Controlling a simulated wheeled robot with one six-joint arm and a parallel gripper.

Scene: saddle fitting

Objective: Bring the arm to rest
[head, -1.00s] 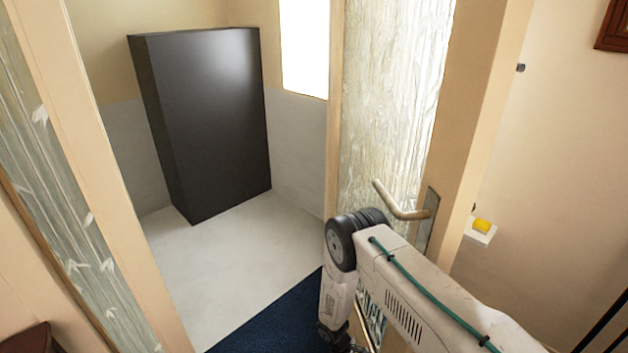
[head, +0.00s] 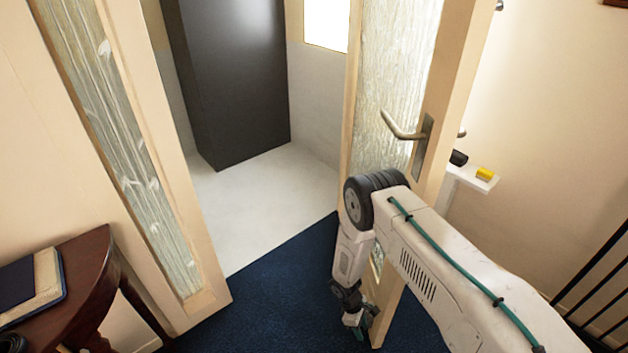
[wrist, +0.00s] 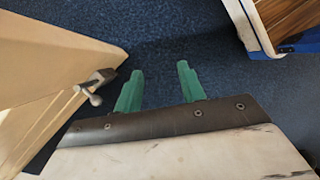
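My arm reaches in from the lower right in the head view and bends down at its elbow. My gripper (head: 358,322) hangs low over the blue carpet, near the foot of the open door. In the wrist view, my gripper (wrist: 160,88) shows two green fingers set apart with only carpet between them. It is open and empty. The open glazed door (head: 395,80) stands behind my arm, with its lever handle (head: 402,127) above the elbow. I cannot tell from the head view whether my arm touches the door.
A dark cabinet (head: 232,80) stands in the room beyond the doorway. A wooden table (head: 92,268) with books is at the lower left. A white shelf (head: 470,177) with a yellow item is right of the door. Black railings (head: 598,290) stand at the right. Blue carpet (head: 265,300) is clear ahead.

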